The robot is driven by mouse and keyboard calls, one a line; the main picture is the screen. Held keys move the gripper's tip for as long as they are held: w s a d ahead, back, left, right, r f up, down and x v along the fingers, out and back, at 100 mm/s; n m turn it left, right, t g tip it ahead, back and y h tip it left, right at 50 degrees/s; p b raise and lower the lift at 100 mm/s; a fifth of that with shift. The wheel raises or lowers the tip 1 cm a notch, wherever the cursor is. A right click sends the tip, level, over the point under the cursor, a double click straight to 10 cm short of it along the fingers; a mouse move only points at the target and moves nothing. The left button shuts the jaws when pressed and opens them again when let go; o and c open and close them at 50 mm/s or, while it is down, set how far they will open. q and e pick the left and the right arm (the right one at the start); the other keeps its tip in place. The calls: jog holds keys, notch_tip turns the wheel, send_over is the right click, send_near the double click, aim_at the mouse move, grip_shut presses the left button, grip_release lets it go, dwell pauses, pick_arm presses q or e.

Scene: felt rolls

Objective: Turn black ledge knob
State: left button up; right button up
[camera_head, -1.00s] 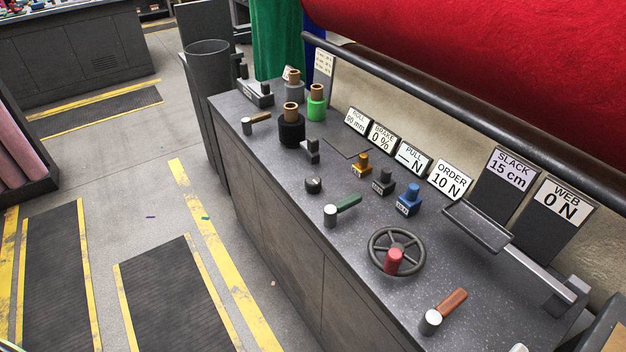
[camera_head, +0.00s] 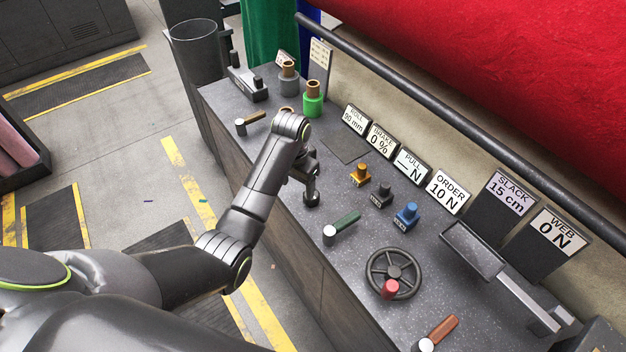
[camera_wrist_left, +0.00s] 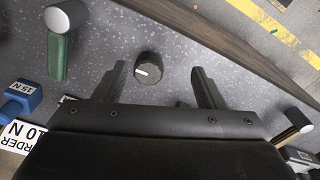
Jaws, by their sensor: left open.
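The black ledge knob (camera_wrist_left: 149,66) is a small round dial with a white mark. In the left wrist view it stands on the speckled ledge between the two fingers of my left gripper (camera_wrist_left: 162,85), with a gap on each side. The left gripper is open and holds nothing. My right gripper is not in view.
A wooden-handled lever (camera_head: 252,122) lies to the far side. Signs (camera_head: 411,166) line the back of the grey ledge (camera_head: 300,240).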

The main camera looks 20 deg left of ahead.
pick_arm(q)
notch_tip(320, 180, up, 9)
jog(key=m, duration=0.1)
send_over(315, 201)
jog(key=w+a, duration=0.2)
jog(key=f+b, duration=0.2)
jog(key=f, duration=0.6)
jog(key=f+b, duration=0.1)
jog(key=f, duration=0.8)
jog(key=shift+s+d+b, duration=0.1)
jog(key=shift+d+b, duration=0.1)
jog(key=shift+b, duration=0.15)
jog(key=shift+c, duration=0.4)
jog(key=c, duration=0.9)
